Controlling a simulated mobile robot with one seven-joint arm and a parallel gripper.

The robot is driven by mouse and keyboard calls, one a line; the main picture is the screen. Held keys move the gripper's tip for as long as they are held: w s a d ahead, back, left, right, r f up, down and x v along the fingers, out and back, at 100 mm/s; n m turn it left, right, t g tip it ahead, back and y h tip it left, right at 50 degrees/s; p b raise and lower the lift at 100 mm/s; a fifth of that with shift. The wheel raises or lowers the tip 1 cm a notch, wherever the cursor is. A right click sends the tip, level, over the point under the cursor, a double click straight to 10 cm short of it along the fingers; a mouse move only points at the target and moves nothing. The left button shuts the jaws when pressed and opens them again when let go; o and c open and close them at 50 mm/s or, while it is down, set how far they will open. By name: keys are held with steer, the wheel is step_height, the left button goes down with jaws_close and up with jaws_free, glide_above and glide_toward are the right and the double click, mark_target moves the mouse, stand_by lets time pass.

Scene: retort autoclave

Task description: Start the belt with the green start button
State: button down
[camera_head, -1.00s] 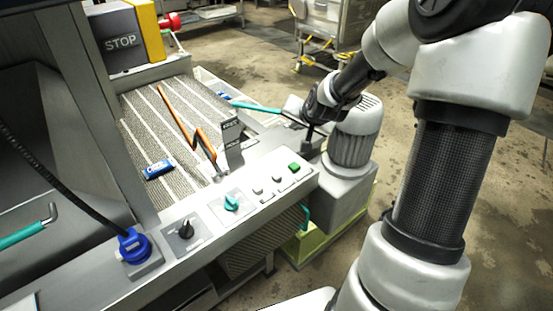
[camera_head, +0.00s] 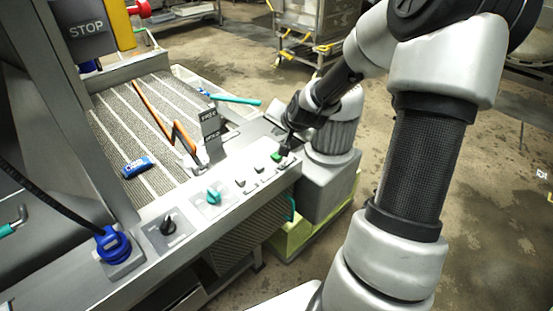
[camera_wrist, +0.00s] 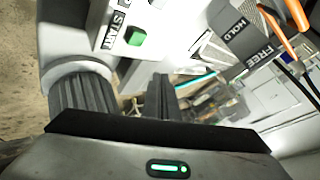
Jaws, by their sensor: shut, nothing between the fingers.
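The green start button (camera_head: 276,156) sits at the right end of the control panel (camera_head: 228,207). In the wrist view the green button (camera_wrist: 136,37) shows beside a START label (camera_wrist: 120,31). My gripper (camera_head: 287,151) is shut and empty, pointing down at the panel's right end, close beside the button.
Left of the button are white buttons (camera_head: 240,182), a teal knob (camera_head: 213,196), a black knob (camera_head: 168,222) and a blue plug (camera_head: 112,244). An upright HOLD/FREE plate (camera_head: 210,133) and orange lever (camera_head: 150,108) stand behind. A ribbed motor (camera_head: 335,139) stands right of the panel.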

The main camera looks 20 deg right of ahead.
mark_target(278, 157)
step_height(278, 157, down, 6)
steer(key=b, duration=0.4)
steer(key=shift+f, duration=0.1)
stand_by(1.7)
steer(key=shift+f+b, duration=0.3)
steer(key=shift+f, duration=0.1)
